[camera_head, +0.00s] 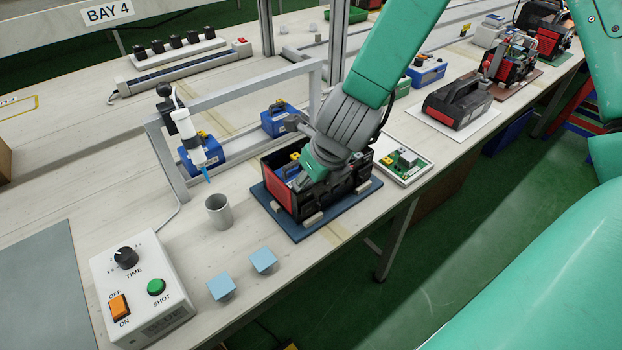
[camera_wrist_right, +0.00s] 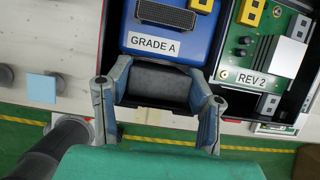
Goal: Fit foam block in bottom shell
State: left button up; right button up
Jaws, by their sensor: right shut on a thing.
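The bottom shell (camera_head: 340,195) is a black open box with a red end, sitting on a blue mat on the bench. My right gripper (camera_head: 301,182) reaches down into the shell. In the wrist view the right gripper (camera_wrist_right: 160,94) is shut on a dark grey block, seemingly the foam block (camera_wrist_right: 155,80). The block lies beside the battery's near end, at the shell's edge; its depth is unclear. My left gripper is out of view.
A grey cup (camera_head: 218,212), two light blue blocks (camera_head: 263,261) and a control box (camera_head: 140,290) stand left of the shell. A glue dispenser (camera_head: 190,130) hangs on a frame behind. A tray with a board (camera_head: 402,160) lies to the right.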

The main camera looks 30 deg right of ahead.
jog(key=shift+f, duration=0.35)
jog(key=o, duration=0.8)
jog(key=shift+o, duration=0.5)
jog(key=shift+s, duration=0.1)
